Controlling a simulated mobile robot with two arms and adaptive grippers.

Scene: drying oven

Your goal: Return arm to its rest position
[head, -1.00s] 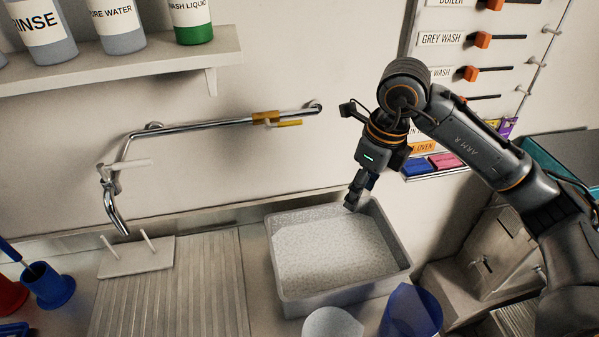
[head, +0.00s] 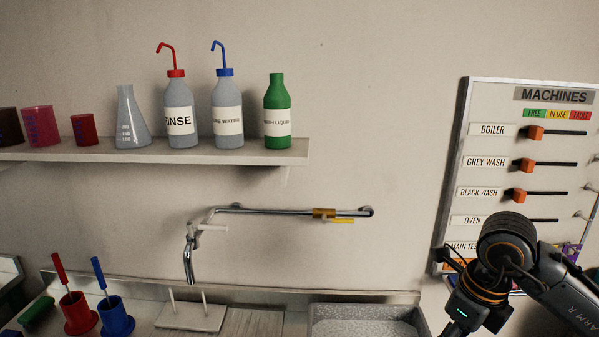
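My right arm (head: 507,241) comes in at the lower right, in front of the lower left corner of the machines board. Its wrist, with a small green light, points down. The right gripper (head: 454,330) is at the bottom edge, just right of the grey tub, and its fingertips are cut off, so I cannot tell if it is open. No held object shows. My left arm and gripper are not in view.
The grey tub (head: 424,322) with pale granular contents is at the bottom. The machines board (head: 470,110) hangs at right. A shelf (head: 230,153) holds bottles and a flask. A tap (head: 270,211) juts from the wall. Red (head: 79,315) and blue (head: 116,318) brush holders stand at lower left.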

